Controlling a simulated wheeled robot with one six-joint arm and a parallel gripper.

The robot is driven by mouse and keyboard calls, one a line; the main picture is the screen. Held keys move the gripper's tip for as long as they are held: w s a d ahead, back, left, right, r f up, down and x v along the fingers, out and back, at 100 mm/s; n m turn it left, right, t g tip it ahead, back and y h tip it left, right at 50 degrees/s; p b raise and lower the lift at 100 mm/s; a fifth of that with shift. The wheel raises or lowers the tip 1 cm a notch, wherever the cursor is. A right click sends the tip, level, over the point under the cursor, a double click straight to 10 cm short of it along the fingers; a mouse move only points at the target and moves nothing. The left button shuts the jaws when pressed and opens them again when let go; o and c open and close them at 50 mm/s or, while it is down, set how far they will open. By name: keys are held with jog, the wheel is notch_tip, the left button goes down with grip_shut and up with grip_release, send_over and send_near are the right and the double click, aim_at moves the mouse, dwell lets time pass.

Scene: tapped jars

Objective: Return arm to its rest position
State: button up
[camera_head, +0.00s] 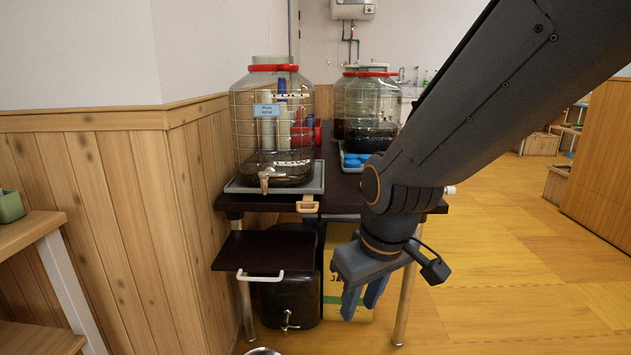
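My gripper (363,299) hangs from my dark grey arm, which comes in from the upper right. Its blue-grey fingers point down, in front of the dark table (333,191) and right of the pull-out shelf. The fingers look slightly apart, with nothing visible between them. A large clear jar (240,120) with a red lid ring and a metal tap stands on a grey tray (318,177) at the table's left. Two more jars of dark liquid (372,112) stand further back. My arm hides part of the table's right side.
A dark shelf (262,252) with a white handle juts out below the table. A dark tapped container (290,303) and a yellow box (338,240) are underneath. A wooden wall (110,190) and a bench (30,232) are at left. The floor (500,290) at right is open.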

jog(key=s+d+r+m+g, duration=0.2)
jog(key=s+m+g, duration=0.1)
jog(key=s, duration=0.9)
jog(key=d+r+m+h+p, duration=0.1)
jog(key=d+r+p, duration=0.8)
jog(key=p, duration=1)
jog(key=shift+w+d+r+m, duration=0.25)
jog(key=shift+w+r+m, duration=0.2)
jog(key=shift+r+m, duration=0.35)
